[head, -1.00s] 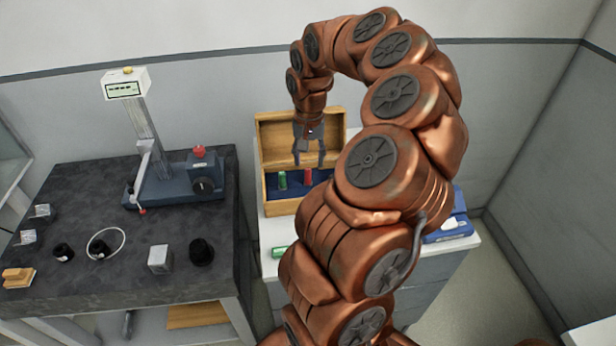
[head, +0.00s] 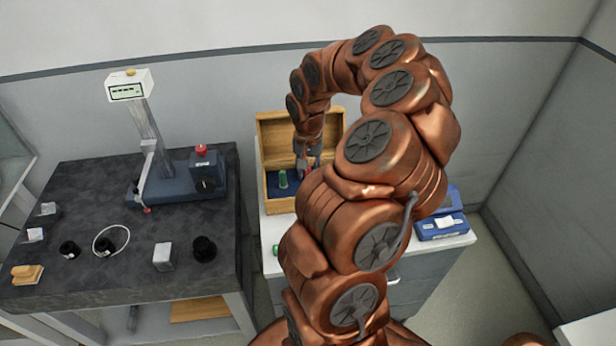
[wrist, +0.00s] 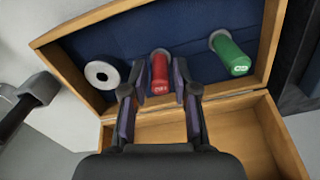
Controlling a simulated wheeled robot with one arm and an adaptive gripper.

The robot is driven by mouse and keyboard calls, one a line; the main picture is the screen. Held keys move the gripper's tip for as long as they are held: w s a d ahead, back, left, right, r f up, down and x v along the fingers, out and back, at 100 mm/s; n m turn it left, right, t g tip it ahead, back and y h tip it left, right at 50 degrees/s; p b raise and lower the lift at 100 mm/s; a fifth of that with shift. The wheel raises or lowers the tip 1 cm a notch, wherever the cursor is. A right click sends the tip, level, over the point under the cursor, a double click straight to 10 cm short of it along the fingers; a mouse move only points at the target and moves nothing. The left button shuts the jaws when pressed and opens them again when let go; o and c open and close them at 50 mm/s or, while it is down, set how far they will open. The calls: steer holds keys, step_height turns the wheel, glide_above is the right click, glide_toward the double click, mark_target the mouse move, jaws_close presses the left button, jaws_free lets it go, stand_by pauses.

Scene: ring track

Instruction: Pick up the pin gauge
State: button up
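Two pin-shaped gauges are in the open wooden box (head: 268,190), on its blue lining: one with a red handle (wrist: 160,74) and one with a green handle (wrist: 231,54). The green one also shows in the head view (head: 283,179). I cannot tell from the frames which one the task names. My gripper (wrist: 159,70) is open, with one finger on each side of the red handle. Gaps show between the fingers and the handle. In the head view my gripper (head: 308,163) is down in the box, and the red handle is partly hidden by it.
The raised lid (head: 275,135) stands behind my gripper. A blue case (head: 440,228) lies at right. The dark table (head: 110,200) at left bears a measuring stand (head: 145,120) and small parts.

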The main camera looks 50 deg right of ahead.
jaws_close()
